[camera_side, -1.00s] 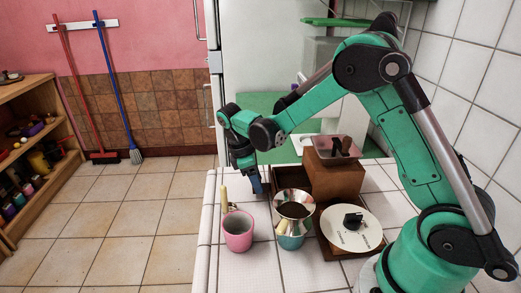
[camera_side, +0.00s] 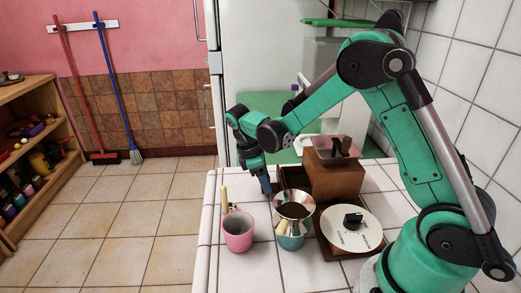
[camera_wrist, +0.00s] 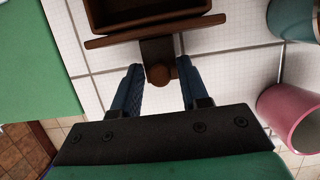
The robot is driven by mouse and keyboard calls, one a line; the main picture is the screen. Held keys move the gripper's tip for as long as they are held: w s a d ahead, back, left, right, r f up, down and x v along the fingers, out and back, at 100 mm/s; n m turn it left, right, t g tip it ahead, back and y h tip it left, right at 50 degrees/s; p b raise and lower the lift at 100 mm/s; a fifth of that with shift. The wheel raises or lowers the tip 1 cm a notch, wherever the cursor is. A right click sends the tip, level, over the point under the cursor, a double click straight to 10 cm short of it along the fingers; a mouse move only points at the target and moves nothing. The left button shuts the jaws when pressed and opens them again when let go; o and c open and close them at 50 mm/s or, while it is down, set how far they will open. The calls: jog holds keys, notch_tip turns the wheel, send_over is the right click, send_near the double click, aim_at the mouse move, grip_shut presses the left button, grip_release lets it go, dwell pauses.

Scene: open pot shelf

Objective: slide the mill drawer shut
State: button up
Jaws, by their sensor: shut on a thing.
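The mill (camera_side: 337,183) is a brown wooden box with a dark crank on top, standing on the white tiled counter. Its drawer (camera_side: 288,176) sticks out on the left side, partly open, and its near part is hidden behind the steel cone. My gripper (camera_side: 267,190) is at the drawer front. Its blue fingers (camera_wrist: 158,88) are on either side of the knob, shut on it.
A steel cone (camera_side: 294,205) with dark grounds sits on a teal cup (camera_side: 290,242), close to the drawer. A white dial (camera_side: 350,232) lies in front of the mill. The counter's left edge is near.

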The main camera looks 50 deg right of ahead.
aim_at(289, 186)
jog(key=shift+s+d+f, duration=0.25)
jog(key=shift+s+d, duration=0.65)
jog(key=shift+d, duration=0.05)
jog(key=shift+s+d+f, duration=0.2)
jog(key=shift+s+d, duration=0.7)
jog(key=shift+d, duration=0.05)
jog(key=o, duration=0.3)
jog(key=shift+r, duration=2.55)
jog(key=shift+a, duration=0.1)
jog(key=s+a+r+m+t+y, duration=0.1)
jog(key=a+r+m+t, duration=0.1)
jog(key=a+m+t, duration=0.1)
jog(key=s+a+r+m+t, duration=0.1)
jog(key=a+r+m+t, duration=0.2)
jog(key=a, duration=0.1)
jog(key=s+a+r+m+t+y, duration=0.1)
jog(key=a+r+m+t, duration=0.1)
jog(key=a+m+t, duration=0.1)
jog(key=shift+s+a+r+t+y, duration=0.3)
jog(key=shift+s+a+t, duration=0.1)
jog(key=shift+t, duration=0.1)
